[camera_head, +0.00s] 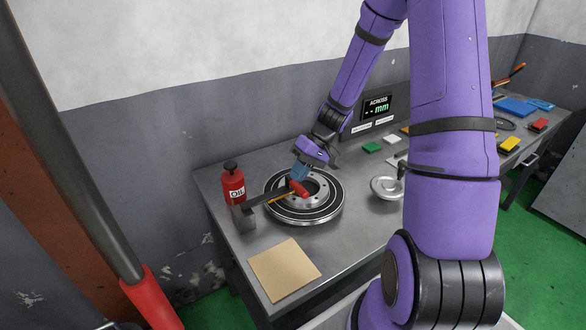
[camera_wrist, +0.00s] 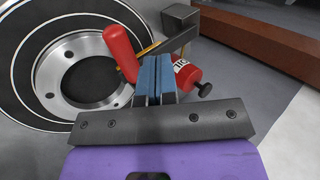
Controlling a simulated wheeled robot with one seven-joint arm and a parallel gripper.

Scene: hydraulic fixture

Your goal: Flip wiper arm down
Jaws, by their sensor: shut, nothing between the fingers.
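The wiper arm (camera_head: 268,198) is a dark flat bar hinged at a grey block (camera_head: 243,215), with a thin orange edge and a red grip (camera_head: 299,188) at its free end. It reaches out over the black-ringed metal disc (camera_head: 323,210); I cannot tell whether it touches the disc. My gripper (camera_head: 299,172) is just above the red grip, its blue fingers shut with nothing between them. In the wrist view, the closed fingers (camera_wrist: 154,75) are right beside the red grip (camera_wrist: 120,48), partly covering the bar (camera_wrist: 178,41); contact is unclear.
A red oil bottle (camera_head: 233,186) stands behind the hinge block. A tan sheet (camera_head: 284,269) lies at the bench's front. A round metal part (camera_head: 386,188), a small display (camera_head: 377,106) and coloured blocks (camera_head: 372,147) are to the right. My arm hides part of the bench.

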